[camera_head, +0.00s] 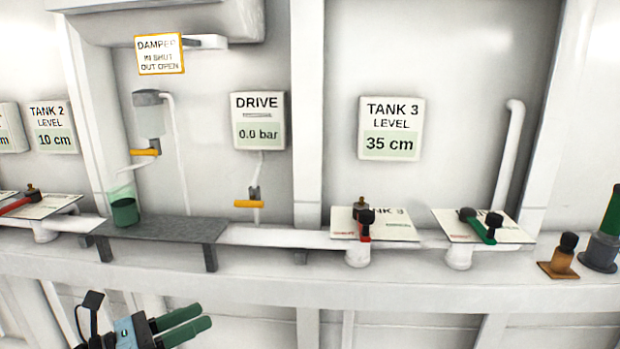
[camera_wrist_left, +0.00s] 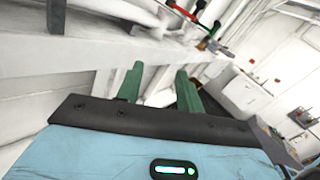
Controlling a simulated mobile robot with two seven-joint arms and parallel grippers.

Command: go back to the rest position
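My left gripper (camera_head: 190,325) is low at the left of the head view, below the front edge of the ledge. Its two green fingers stand apart with nothing between them. The same open fingers show in the left wrist view (camera_wrist_left: 158,85), with the pale ledge behind them. The gripper touches nothing that I can see. My right gripper is in neither view.
A pale ledge (camera_head: 290,288) runs across the wall. It carries a grey stand (camera_head: 160,229) with a green cup (camera_head: 124,210), a red-handled valve (camera_head: 364,224), a green-handled valve (camera_head: 484,228) and a brown-based knob (camera_head: 560,262). A Tank 3 display (camera_head: 391,128) reads 35 cm.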

